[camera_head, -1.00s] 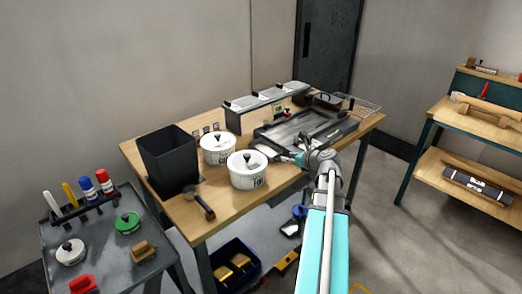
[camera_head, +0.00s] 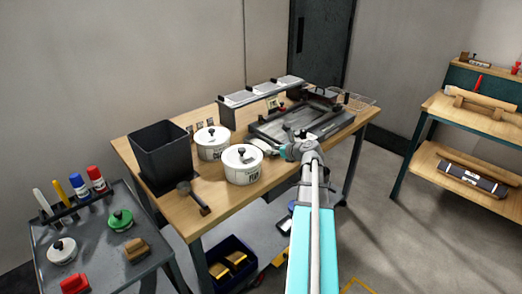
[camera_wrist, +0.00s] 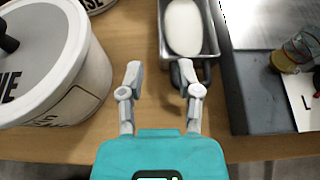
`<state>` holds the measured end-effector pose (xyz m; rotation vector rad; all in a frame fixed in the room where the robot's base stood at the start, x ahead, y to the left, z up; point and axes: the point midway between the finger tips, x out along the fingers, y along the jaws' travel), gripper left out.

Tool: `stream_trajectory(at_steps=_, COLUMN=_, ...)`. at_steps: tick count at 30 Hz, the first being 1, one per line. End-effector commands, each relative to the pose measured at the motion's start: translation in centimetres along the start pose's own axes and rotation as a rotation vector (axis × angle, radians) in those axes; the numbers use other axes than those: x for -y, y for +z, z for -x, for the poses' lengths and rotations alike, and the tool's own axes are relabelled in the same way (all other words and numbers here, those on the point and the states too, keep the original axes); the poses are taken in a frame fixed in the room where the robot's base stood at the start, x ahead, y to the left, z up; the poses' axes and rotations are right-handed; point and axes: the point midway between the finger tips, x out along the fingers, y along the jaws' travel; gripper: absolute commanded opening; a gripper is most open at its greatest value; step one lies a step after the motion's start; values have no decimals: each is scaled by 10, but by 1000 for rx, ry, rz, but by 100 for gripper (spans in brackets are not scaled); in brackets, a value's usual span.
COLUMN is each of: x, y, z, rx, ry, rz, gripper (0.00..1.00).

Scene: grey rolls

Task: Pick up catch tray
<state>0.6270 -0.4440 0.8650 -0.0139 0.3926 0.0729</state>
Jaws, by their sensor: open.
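A small metal tray with a dark handle (camera_wrist: 214,38), seemingly the catch tray, lies on the wooden table beside the large dark flat unit (camera_wrist: 250,95). It holds a smooth white oval thing (camera_wrist: 184,26). My gripper (camera_wrist: 160,78) is open and empty at the tray's near end. Its right finger overlaps the dark handle in the wrist view; I cannot tell whether they touch. The left finger is over bare wood. In the head view my gripper (camera_head: 280,149) is at the table's front edge, right of the white lidded pots.
A white lidded pot (camera_wrist: 75,85) stands close left of my gripper; it also shows in the head view (camera_head: 243,172). A second pot (camera_head: 212,150) and a black bin (camera_head: 160,155) stand further left. A bench with lidded compartments (camera_head: 262,95) is behind. Bare wood lies between pot and tray.

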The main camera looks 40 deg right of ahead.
Motion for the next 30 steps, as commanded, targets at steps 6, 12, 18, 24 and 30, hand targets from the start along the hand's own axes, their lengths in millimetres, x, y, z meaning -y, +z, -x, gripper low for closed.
stream_trajectory(at_steps=6, x=0, y=-1, z=-28, rx=0, ry=1, rz=1, gripper=44)
stream_trajectory(at_steps=12, x=-1, y=0, z=-34, rx=0, ry=1, rz=1, gripper=44)
stream_trajectory(at_steps=18, x=-1, y=0, z=-34, rx=0, ry=1, rz=1, gripper=44)
stream_trajectory(at_steps=24, x=-1, y=-1, z=-39, rx=0, ry=2, rz=1, gripper=44)
stream_trajectory(at_steps=30, x=-1, y=-3, z=-60, rx=-1, ry=3, rz=2, gripper=44)
